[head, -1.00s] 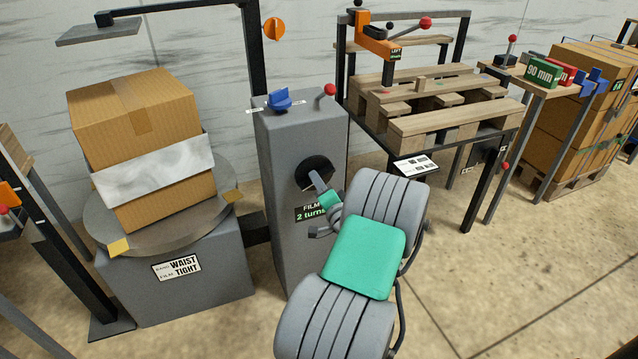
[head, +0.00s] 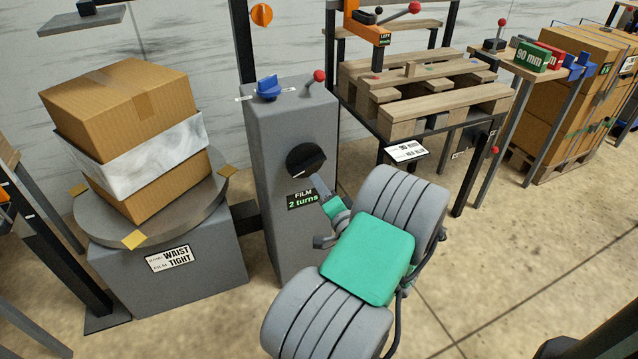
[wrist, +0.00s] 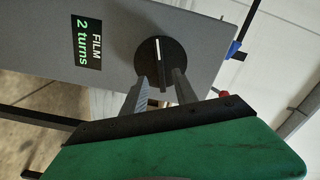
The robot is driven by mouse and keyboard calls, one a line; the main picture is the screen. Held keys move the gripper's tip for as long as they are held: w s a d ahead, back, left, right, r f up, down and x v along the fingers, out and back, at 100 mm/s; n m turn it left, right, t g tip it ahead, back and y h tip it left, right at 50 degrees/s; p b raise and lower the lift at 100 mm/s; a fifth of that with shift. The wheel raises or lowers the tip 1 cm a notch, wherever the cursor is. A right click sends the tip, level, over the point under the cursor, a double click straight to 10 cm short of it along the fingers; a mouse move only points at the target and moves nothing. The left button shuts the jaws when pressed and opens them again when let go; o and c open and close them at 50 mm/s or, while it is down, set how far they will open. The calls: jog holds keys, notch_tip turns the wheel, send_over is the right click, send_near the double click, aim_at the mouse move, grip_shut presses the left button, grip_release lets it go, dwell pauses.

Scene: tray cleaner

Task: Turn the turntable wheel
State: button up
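The black round wheel (head: 306,159) with a pale line sits on the front of a grey post (head: 270,190), above a "FILM 2 turns" label (head: 302,200). It also shows in the wrist view (wrist: 160,62), its white line running along the fingers' direction. My gripper (head: 319,184) is just below and in front of the wheel in the head view. In the wrist view my gripper (wrist: 161,80) has its two fingers apart, with tips over the wheel's lower edge; I cannot tell whether they touch it. The turntable disc (head: 215,205) at left carries a carton (head: 125,100) with a white film band.
A blue knob (head: 268,87) and a red-topped lever (head: 318,78) are on the post's top. A bench with a wooden pallet (head: 430,100) stands right of the post.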

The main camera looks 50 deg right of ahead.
aim_at(311, 167)
jog(key=shift+f, duration=0.1)
jog(key=shift+m, duration=0.6)
jog(key=b+x, duration=0.3)
jog(key=b, duration=0.1)
jog(key=b+x, duration=0.4)
jog(key=b, duration=0.1)
jog(key=shift+s+d, duration=0.1)
jog(key=shift+d, duration=0.25)
jog(key=shift+w+d+r, duration=0.3)
jog(key=shift+w, duration=0.15)
jog(key=shift+c, duration=0.5)
